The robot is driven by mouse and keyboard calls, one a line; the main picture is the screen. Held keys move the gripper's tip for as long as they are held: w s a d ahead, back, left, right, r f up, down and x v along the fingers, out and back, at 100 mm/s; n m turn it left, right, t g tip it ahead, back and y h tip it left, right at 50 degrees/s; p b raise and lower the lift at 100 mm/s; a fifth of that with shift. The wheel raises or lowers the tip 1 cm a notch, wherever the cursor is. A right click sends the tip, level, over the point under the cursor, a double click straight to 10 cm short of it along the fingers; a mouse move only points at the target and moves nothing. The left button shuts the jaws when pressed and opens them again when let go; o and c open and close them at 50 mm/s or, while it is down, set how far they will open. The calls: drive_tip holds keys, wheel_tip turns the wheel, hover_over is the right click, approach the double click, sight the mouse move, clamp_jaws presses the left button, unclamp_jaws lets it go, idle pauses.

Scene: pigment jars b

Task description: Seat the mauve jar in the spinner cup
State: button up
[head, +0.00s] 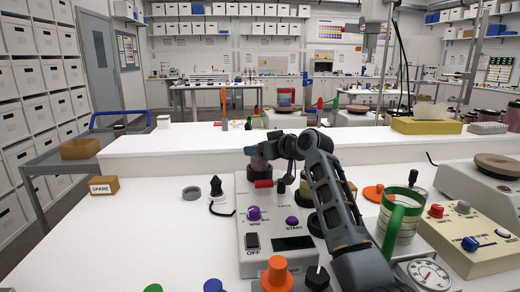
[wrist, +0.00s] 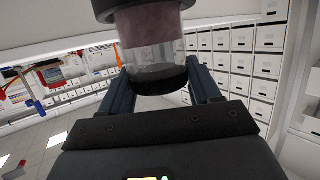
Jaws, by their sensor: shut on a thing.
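The mauve jar (wrist: 148,35) is between the two fingers of my gripper (wrist: 158,85) in the wrist view. It has a mauve band, a clear section and dark ends. In the head view the jar (head: 262,165) shows as a small mauve patch below my gripper (head: 262,151), over the back left of the beige spinner box (head: 252,226). My gripper is shut on it. I cannot make out the spinner cup, and whether the jar's base touches anything is hidden.
The box carries purple knobs (head: 254,213), a red part (head: 263,184) and an OFF switch. A green-handled mug (head: 398,222), a gauge (head: 428,274) and a second control box (head: 470,235) stand right. A black ring (head: 191,193) lies left.

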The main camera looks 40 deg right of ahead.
drive_tip(key=shift+f, duration=0.55)
drive_tip(key=o, duration=1.5)
drive_tip(key=shift+s+f, duration=0.1)
drive_tip(key=shift+f, duration=0.05)
